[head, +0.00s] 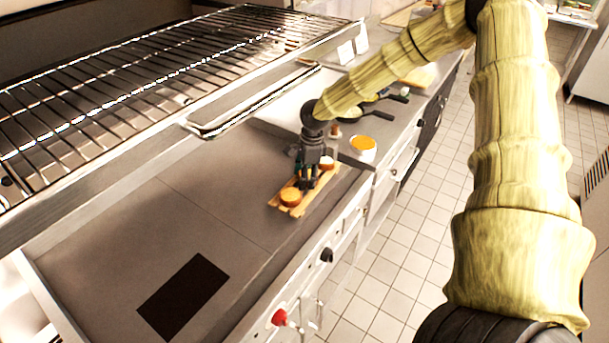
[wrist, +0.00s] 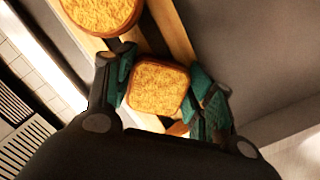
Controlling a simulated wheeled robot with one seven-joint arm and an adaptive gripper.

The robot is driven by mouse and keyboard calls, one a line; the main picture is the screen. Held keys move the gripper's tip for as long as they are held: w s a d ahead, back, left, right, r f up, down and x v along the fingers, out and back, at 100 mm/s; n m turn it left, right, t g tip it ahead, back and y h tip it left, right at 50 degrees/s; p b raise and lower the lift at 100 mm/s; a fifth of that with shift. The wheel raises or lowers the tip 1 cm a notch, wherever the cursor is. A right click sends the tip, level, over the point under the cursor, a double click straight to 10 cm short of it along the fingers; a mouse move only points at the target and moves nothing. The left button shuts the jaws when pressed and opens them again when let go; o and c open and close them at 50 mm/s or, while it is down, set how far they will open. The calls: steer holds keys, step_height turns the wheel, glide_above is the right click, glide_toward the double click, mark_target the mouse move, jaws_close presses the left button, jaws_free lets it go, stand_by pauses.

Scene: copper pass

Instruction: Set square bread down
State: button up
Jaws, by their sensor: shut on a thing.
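The square bread (wrist: 158,87) is a golden-brown block with rounded corners in the wrist view. My gripper (wrist: 160,92) has its green-padded fingers on both sides of it, shut on it. In the head view my gripper (head: 308,183) points down over a slatted wooden board (head: 291,209) on the grey counter. The bread is mostly hidden there behind the fingers. The wrist view shows the board's slats (wrist: 172,32) behind the bread; I cannot tell whether the bread touches them.
A round bread (head: 291,196) lies on the near end of the board; it also shows in the wrist view (wrist: 102,12). A white-and-orange piece (head: 327,163) is at the far end. A white tub (head: 363,148) with orange contents stands beyond. A wire rack (head: 150,85) overhangs the counter. A dark rectangle (head: 183,297) lies nearer.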

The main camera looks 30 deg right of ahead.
steer(key=shift+s+f, duration=0.2)
steer(key=shift+f, duration=0.25)
steer(key=shift+s+f, duration=0.15)
steer(key=shift+f, duration=0.05)
steer(key=shift+c, duration=0.9)
steer(key=o, duration=1)
steer(key=shift+a+f, duration=0.1)
steer(key=shift+o, duration=0.3)
steer(key=shift+w+f, duration=0.1)
steer(key=shift+w, duration=0.15)
steer(key=shift+r, duration=0.25)
steer(key=shift+w+r, duration=0.15)
steer(key=shift+r, duration=0.4)
steer(key=shift+s+d+r+b, duration=0.15)
steer(key=shift+r+b, duration=0.25)
steer(key=shift+r, duration=0.85)
steer(key=shift+d+r+b, duration=0.2)
steer(key=shift+r+b, duration=0.15)
steer(key=shift+r, duration=0.9)
steer(key=shift+s+d+r+b, duration=0.15)
steer(key=shift+r+b, duration=0.25)
steer(key=shift+r, duration=0.85)
